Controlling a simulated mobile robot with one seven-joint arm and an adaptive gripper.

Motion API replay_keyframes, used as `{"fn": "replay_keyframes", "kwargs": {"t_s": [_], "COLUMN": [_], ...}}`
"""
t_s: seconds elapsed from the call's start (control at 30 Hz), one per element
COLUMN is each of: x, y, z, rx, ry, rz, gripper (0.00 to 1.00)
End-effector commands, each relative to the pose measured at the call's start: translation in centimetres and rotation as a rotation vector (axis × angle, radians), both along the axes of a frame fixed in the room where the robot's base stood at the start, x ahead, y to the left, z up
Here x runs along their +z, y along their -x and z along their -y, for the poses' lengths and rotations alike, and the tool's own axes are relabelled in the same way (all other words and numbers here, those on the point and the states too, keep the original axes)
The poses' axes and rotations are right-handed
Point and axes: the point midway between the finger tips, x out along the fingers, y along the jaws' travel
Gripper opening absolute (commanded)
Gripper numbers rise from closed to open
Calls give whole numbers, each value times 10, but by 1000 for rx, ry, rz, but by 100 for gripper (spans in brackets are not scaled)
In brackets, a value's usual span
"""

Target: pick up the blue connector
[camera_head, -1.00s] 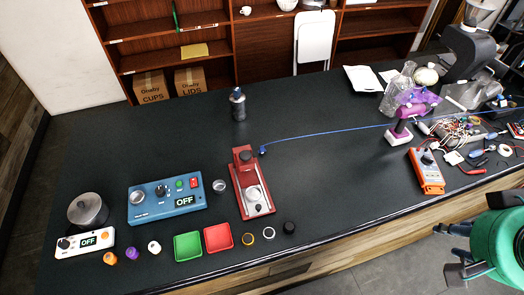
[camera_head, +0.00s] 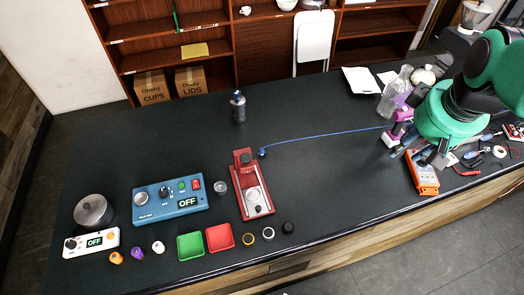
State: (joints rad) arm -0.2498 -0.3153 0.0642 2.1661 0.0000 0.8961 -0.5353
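The blue connector (camera_head: 262,152) is a small dark blue plug lying on the black worktop beside the upper right of the red metal stand. A thin blue cable (camera_head: 325,137) runs from it to the right, toward the purple tool. My gripper (camera_head: 418,156) is over the right part of the worktop, near the purple tool and the orange meter, well to the right of the connector. Its two fingers look spread apart, with nothing seen between them. The cable's right end is hidden behind the tool and my arm.
The red stand (camera_head: 244,161) is just left of the connector. The purple tool (camera_head: 402,117) and orange meter (camera_head: 424,180) lie close to my gripper. A dark bottle (camera_head: 238,107) stands farther back. The worktop between connector and gripper is clear except for the cable.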

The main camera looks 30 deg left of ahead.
Motion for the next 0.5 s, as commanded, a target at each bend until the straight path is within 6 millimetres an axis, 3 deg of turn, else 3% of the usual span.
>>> {"fn": "replay_keyframes", "kwargs": {"t_s": [0.2,0.5], "x": [-6,-30], "y": [-42,-88], "z": [-50,-125], "rx": [212,503], "ry": [56,126], "rz": [-33,-71], "gripper": [34,34]}}
